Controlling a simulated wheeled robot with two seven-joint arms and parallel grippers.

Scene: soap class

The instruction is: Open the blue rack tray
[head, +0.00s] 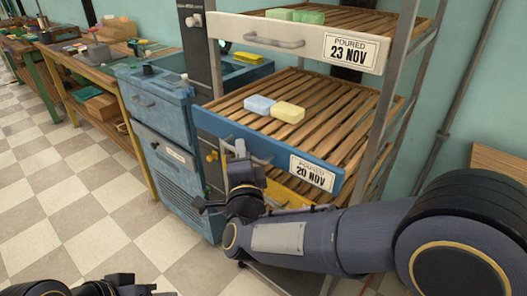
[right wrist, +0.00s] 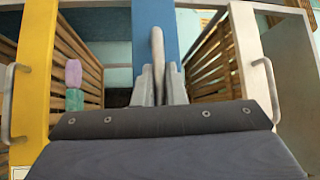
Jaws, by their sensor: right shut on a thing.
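The blue rack tray (head: 228,129) is a slatted wooden tray with a blue front and a "20 NOV" label. Its front appears to stand somewhat forward of the rack posts. A blue soap bar (head: 259,105) and a yellow one (head: 288,113) lie on its slats. My right gripper (head: 238,148) is at the tray's metal handle (head: 262,160). In the right wrist view, the right gripper's fingers (right wrist: 159,85) are shut on the handle (right wrist: 157,48) in front of the blue front (right wrist: 152,15). My left gripper (head: 130,286) shows only partly at the bottom left; its jaws are unclear.
A white-fronted tray (head: 230,26) labelled "23 NOV" sits above, with green soap. A yellow-fronted tray (head: 284,194) sits below, mostly hidden by my right arm. A blue cabinet (head: 155,108) stands close at left, with a workbench (head: 85,65) beyond. The tiled floor at left is clear.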

